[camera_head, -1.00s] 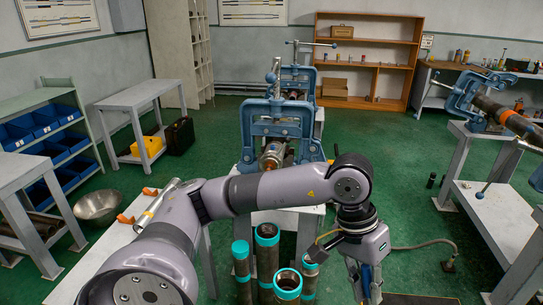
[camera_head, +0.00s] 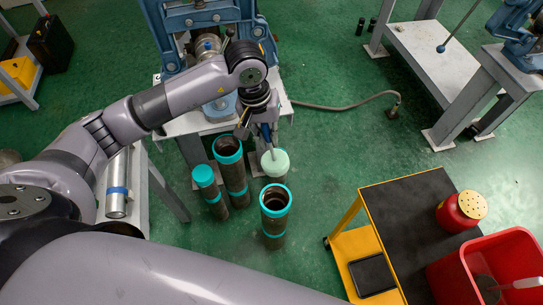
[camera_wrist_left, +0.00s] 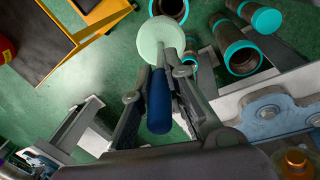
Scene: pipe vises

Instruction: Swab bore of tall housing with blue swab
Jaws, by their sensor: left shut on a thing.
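My left gripper (camera_head: 261,134) is shut on the dark blue handle (camera_wrist_left: 158,108) of the swab, which also shows in the head view (camera_head: 266,132). A thin pale rod runs from the handle to a pale green disc (camera_head: 275,162). The disc also shows in the wrist view (camera_wrist_left: 160,38); I cannot tell whether it is the swab's end or a cap on the pipe behind. Left of it stands an open dark pipe with a teal rim (camera_head: 228,150), seemingly the tall housing. A second open pipe (camera_head: 275,200) stands in front. My right gripper is out of view.
A teal-capped pipe (camera_head: 204,176) stands at left. A blue vise (camera_head: 205,20) on a grey stand is behind. At right, a black-topped yellow cart (camera_head: 405,200) carries a red can (camera_head: 456,214) and a red bin (camera_head: 500,265). Green floor between is clear.

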